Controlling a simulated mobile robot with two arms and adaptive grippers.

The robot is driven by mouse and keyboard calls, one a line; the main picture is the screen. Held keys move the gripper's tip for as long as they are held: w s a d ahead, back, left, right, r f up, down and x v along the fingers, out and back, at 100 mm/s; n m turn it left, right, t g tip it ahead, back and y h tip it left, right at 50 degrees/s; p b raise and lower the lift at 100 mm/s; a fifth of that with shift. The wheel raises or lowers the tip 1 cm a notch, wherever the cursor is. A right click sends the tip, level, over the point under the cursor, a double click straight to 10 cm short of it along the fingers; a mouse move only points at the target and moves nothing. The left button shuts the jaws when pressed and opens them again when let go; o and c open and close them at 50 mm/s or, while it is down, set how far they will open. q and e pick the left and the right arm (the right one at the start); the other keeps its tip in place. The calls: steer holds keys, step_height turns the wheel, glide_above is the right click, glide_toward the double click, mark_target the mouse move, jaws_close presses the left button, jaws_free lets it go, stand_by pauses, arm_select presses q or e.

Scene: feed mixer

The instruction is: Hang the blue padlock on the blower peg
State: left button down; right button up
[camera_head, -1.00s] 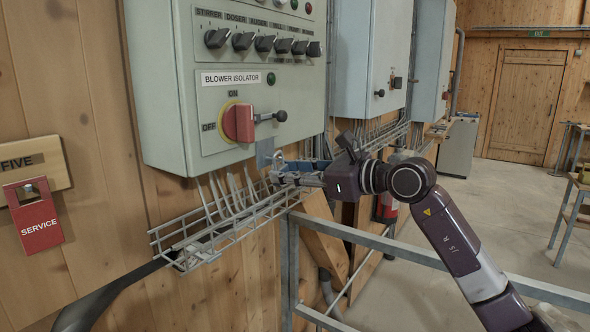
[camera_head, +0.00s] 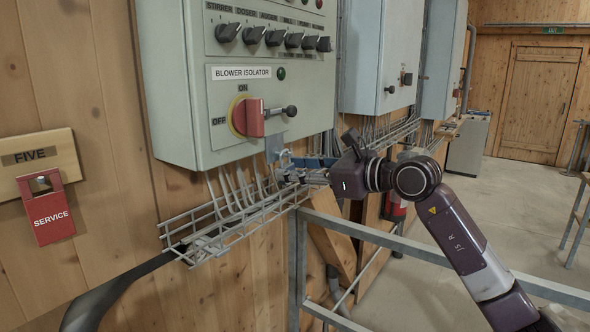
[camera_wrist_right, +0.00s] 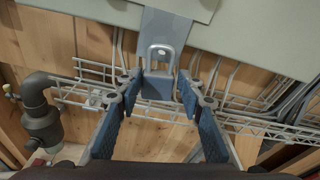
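The blue padlock (camera_wrist_right: 158,86) shows in the right wrist view with its grey shackle upright. Its shackle (camera_head: 284,158) also shows in the head view, just below the blower isolator. In the head view this gripper (camera_head: 292,175) is just above the wire tray. A grey metal plate (camera_head: 273,147) hangs under the isolator, close behind the shackle. My left gripper is not in view.
The grey panel (camera_head: 175,90) carries the red blower isolator switch (camera_head: 252,118). A wire tray (camera_head: 235,222) runs below it. A metal railing (camera_head: 400,243) stands under my right arm. A red SERVICE tag (camera_head: 52,215) hangs at left. Open floor lies at right.

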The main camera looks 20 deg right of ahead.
steer(key=shift+o, duration=1.4)
steer(key=shift+s, duration=0.1)
